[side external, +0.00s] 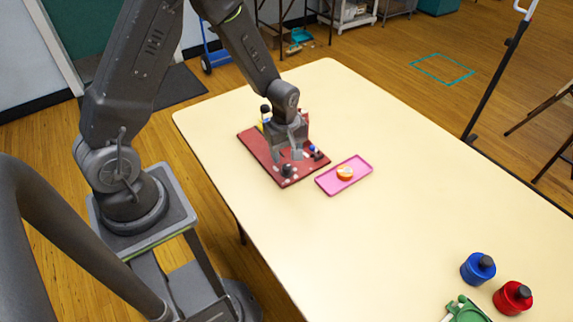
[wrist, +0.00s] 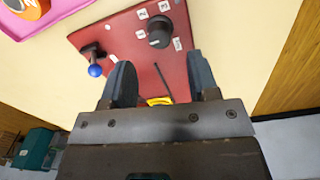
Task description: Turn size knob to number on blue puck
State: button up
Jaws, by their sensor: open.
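The red board (side external: 259,151) lies on the table and also shows in the wrist view (wrist: 120,32). A round black knob (wrist: 160,32) sits on it with small white labels around it; their marks are too small to read surely. In the side view the knob (side external: 287,170) is near the board's front corner. My gripper (side external: 290,150) is over the board, its fingers (wrist: 161,75) apart and empty, away from the knob. A blue cylinder with a black top (side external: 478,268) stands at the table's lower right; I see no number on it.
A lever with a blue ball (wrist: 95,70) stands on the board, and a yellow part (wrist: 158,101) shows between my fingers. A pink tray (side external: 328,184) with an orange piece (side external: 345,173) lies beside the board. A red cylinder (side external: 513,298) and a green object (side external: 467,310) are at lower right.

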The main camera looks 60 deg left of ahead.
aim_at(287, 166)
notch_tip(287, 166, down, 6)
jog(key=shift+w+r, duration=0.1)
jog(key=shift+c, duration=0.2)
jog(key=c, duration=0.9)
